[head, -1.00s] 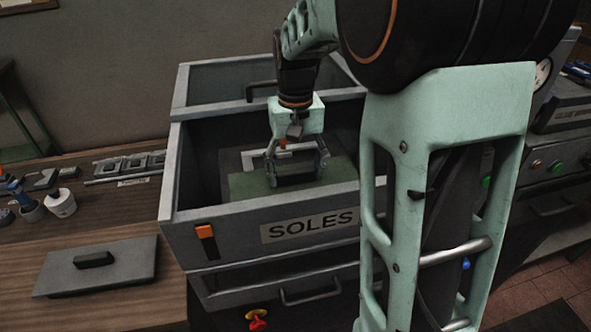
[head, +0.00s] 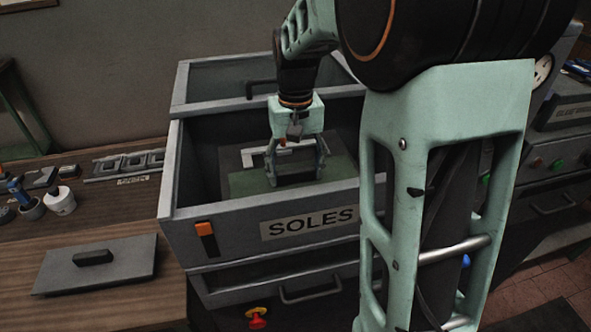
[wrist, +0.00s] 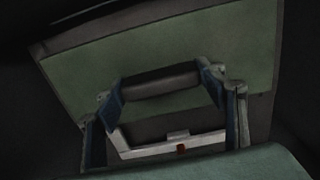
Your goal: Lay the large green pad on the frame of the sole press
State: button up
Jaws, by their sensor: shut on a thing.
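The large green pad (head: 243,184) lies flat-looking inside the grey open-topped box labelled SOLES (head: 187,205). In the wrist view the pad (wrist: 205,45) is tilted in the picture and carries a dark bar handle (wrist: 160,84). My gripper (head: 294,176) is down inside the box, over the pad. Its blue-lined fingers (wrist: 164,88) are at both ends of the handle, shut on it. Whether the pad's underside touches anything is hidden. A white angled bracket (head: 262,156) with a red mark shows just behind the pad.
A machine with buttons (head: 545,165) stands at right.

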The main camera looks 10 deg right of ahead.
jog(key=shift+f, duration=0.3)
jog(key=o, duration=2.1)
jog(key=shift+o, duration=0.2)
jog(key=shift+f, duration=0.1)
notch_tip(320, 180, up, 12)
